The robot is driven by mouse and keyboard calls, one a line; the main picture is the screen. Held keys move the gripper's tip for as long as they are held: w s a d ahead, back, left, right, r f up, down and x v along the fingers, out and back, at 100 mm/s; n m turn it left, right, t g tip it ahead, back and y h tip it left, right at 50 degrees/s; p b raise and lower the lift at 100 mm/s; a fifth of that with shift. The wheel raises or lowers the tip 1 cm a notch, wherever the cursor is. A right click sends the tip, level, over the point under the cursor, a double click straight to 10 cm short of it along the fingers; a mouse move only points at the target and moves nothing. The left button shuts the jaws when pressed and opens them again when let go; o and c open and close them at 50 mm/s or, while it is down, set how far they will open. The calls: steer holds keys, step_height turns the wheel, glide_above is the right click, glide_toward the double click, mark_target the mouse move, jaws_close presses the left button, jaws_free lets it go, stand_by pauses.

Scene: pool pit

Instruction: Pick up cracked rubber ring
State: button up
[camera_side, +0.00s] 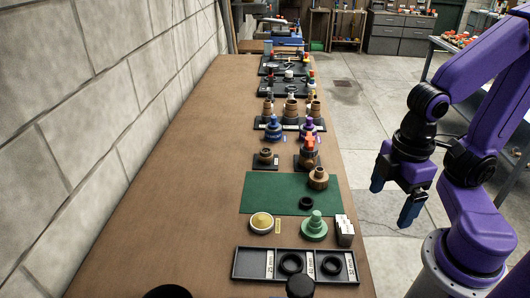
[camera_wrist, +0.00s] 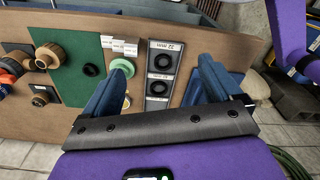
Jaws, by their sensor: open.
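A black rubber ring (camera_side: 306,203) lies flat on the green mat (camera_side: 262,190); the wrist view also shows this ring (camera_wrist: 91,69). Two larger black rings, one in the middle (camera_side: 291,263) and one at the right (camera_side: 329,264), lie in a labelled black tray (camera_side: 250,275). No crack can be made out on any ring at this size. My gripper (camera_side: 394,198) is open and empty, off the table's right side and apart from the rings. In the wrist view, the tray shows between my open fingers (camera_wrist: 160,68).
A green stepped piece (camera_side: 314,227), a bowl of yellow stuff (camera_side: 261,222) and a white card block (camera_side: 345,230) stand between mat and tray. A brass fitting (camera_side: 318,178) is on the mat's right edge. Several fittings stand farther back. The table's left side is bare beside the wall.

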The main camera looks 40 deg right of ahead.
steer(key=c, duration=0.4)
steer(key=w+a+r+m, duration=0.2)
steer(key=w+a+m, duration=0.15)
steer(key=w, duration=0.25)
steer(key=w+a+r+m, duration=0.1)
steer(key=w+a+m, duration=0.1)
steer(key=w+m, duration=0.4)
steer(key=m, duration=2.2)
glide_above(266, 151)
step_height(266, 151, down, 12)
steer(key=shift+w+d+r, duration=0.1)
steer(key=shift+w+d, duration=0.05)
steer(key=shift+s+f, duration=0.2)
steer(key=shift+f, duration=2.55)
